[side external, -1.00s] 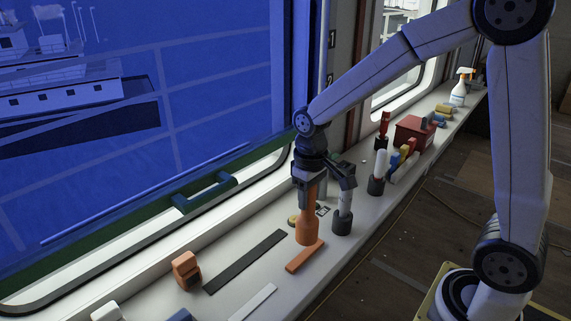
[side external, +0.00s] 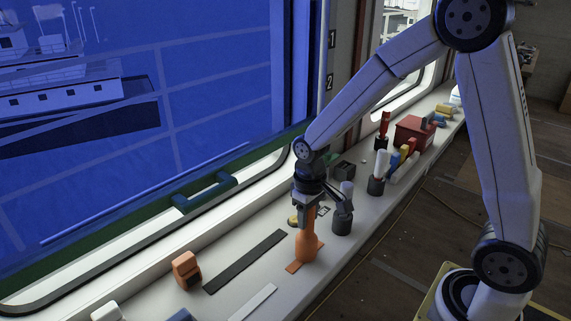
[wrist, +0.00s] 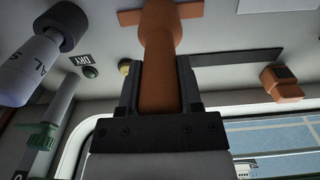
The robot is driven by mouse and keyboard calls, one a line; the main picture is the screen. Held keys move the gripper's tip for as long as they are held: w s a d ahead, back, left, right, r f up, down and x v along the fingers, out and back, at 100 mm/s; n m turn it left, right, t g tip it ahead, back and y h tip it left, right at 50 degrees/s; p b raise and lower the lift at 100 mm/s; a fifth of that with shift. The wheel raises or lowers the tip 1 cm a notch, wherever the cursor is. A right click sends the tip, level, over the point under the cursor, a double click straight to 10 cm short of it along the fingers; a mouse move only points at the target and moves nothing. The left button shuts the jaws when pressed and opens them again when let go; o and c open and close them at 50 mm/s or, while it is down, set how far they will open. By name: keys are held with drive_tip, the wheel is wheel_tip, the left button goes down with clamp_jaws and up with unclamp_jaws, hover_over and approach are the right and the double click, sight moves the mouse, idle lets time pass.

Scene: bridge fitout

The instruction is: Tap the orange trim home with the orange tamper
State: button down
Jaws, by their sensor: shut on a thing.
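My gripper (side external: 305,206) is shut on the handle of the orange tamper (side external: 307,247), which it holds upright with the wide head down. The wrist view also shows the tamper (wrist: 158,75) between the jaws of my gripper (wrist: 159,90). The orange trim (side external: 292,267) lies on the white sill, its middle covered by the tamper's head in the side view. In the wrist view part of the trim (wrist: 189,10) shows beside the head. I cannot tell whether head and trim touch.
A dark strip (side external: 245,262) and a pale strip (side external: 253,302) lie to the left, with an orange block (side external: 186,270) beyond. A white tool in a dark holder (side external: 342,218) stands close right of my gripper. A red box (side external: 414,131) is farther along the sill. The window borders it.

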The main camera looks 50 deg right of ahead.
drive_tip(key=shift+r, duration=2.15)
drive_tip(key=shift+w, duration=0.2)
